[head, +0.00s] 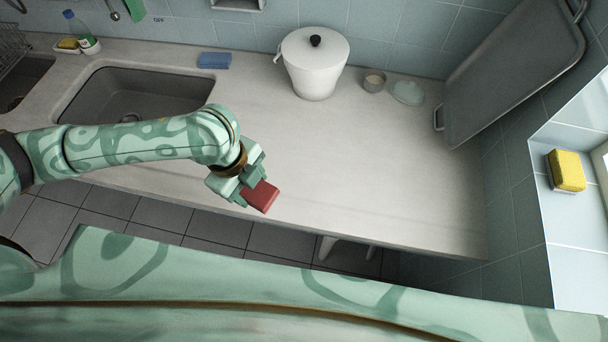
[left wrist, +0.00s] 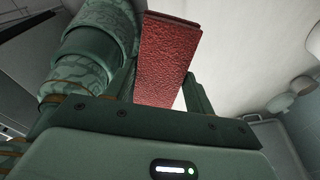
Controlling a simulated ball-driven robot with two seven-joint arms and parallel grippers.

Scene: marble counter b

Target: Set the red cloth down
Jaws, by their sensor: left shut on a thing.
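The red cloth (head: 262,196) is a small folded red block near the front edge of the counter (head: 400,205) in the head view. My left gripper (head: 247,188) is shut on it. In the left wrist view the cloth (left wrist: 166,55) stands out between the two fingers of the gripper (left wrist: 166,85) and shows a rough, grainy surface. I cannot tell whether the cloth touches the counter or is held above it. My right gripper is not in view.
A sink (head: 135,97) lies to the left. A blue cloth (head: 214,60), a white lidded pot (head: 314,66), a small cup (head: 374,82) and a glass dish (head: 408,92) stand along the back. A large tray (head: 510,75) leans at right. The counter's middle and right are clear.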

